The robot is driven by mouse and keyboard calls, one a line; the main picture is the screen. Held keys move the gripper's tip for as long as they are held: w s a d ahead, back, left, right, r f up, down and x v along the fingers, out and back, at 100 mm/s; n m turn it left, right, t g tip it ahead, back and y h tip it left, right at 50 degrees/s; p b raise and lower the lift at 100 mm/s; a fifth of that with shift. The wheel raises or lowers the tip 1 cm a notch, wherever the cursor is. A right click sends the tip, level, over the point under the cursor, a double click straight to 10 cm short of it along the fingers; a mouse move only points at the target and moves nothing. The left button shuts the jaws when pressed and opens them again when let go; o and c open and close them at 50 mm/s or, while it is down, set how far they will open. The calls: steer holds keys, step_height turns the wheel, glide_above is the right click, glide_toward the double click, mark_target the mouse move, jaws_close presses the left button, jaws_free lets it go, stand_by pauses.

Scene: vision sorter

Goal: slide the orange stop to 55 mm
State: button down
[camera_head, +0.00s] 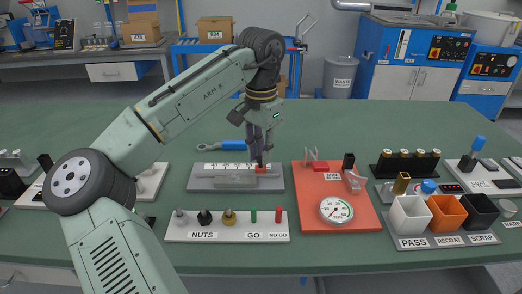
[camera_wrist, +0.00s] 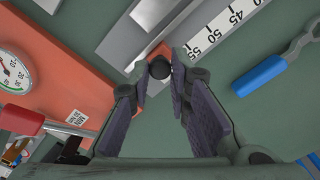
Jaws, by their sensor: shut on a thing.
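The orange stop (camera_head: 261,170) sits near the right end of the grey slide gauge (camera_head: 203,185). It also shows in the wrist view as an orange edge (camera_wrist: 154,52) behind a round black knob (camera_wrist: 160,67). The white scale (camera_wrist: 222,25) reads 45, 50 and 55, with 55 nearest the stop. Which mark the stop lines up with, I cannot tell. My gripper (camera_head: 260,158) points down over the stop; in the wrist view its fingertips (camera_wrist: 159,74) are shut on the black knob of the stop.
An orange-red board (camera_head: 312,220) with a dial gauge (camera_head: 337,209) stands right of the slide gauge. A blue-handled tool (camera_head: 222,146) lies behind it. A white strip (camera_head: 227,236) with nuts and pins lies in front. Bins (camera_head: 410,220) stand farther right.

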mark_target(249, 172)
steer(key=shift+a, duration=0.15)
steer(key=shift+a+p, duration=0.8)
steer(key=shift+a, duration=0.6)
steer(key=c, duration=1.5)
jaws_free()
steer(key=shift+r, duration=0.1)
step_height(249, 172, up, 12)
steer(key=shift+f, duration=0.1)
